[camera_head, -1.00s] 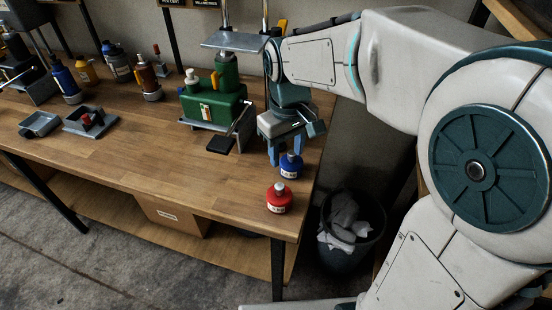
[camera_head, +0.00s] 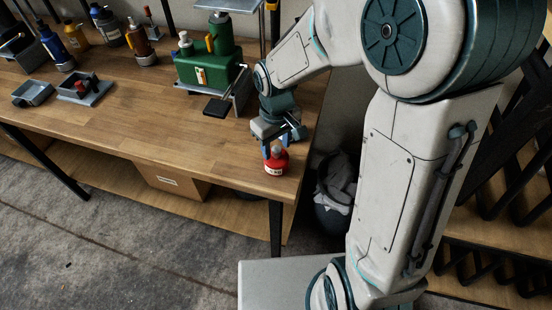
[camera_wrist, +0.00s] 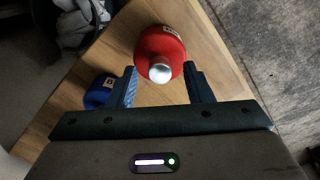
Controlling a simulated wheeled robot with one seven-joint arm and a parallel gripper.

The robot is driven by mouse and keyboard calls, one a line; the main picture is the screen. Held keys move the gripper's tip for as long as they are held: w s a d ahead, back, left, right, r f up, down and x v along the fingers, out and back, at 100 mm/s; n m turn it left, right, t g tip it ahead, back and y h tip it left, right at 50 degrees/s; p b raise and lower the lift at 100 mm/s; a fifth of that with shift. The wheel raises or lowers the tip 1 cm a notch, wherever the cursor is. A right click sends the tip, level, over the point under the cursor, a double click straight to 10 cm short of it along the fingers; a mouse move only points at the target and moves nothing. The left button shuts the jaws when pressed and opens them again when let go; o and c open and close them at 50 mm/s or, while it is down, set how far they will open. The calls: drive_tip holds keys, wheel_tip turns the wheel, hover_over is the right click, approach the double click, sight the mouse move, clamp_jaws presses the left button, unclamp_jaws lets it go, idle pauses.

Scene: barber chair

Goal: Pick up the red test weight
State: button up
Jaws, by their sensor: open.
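The red test weight (camera_head: 276,161) stands upright near the right front corner of the workbench. It has a rounded red body, a pale label and a small knob on top. My gripper (camera_head: 275,149) is open right behind and above it in the head view. In the wrist view, the red test weight (camera_wrist: 161,48) lies ahead of and partly between the fingertips of my gripper (camera_wrist: 162,74). Its silver knob faces the camera. I cannot tell whether a finger touches it.
A blue weight (camera_wrist: 100,92) stands just outside the left finger in the wrist view. A green press (camera_head: 208,70) stands behind on the workbench (camera_head: 140,115). A bin of crumpled paper (camera_head: 338,185) is right of the bench corner. The front middle of the bench is clear.

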drive_tip(key=shift+f, duration=0.95)
clamp_jaws()
drive_tip(key=shift+w+r, duration=0.15)
idle(0.6)
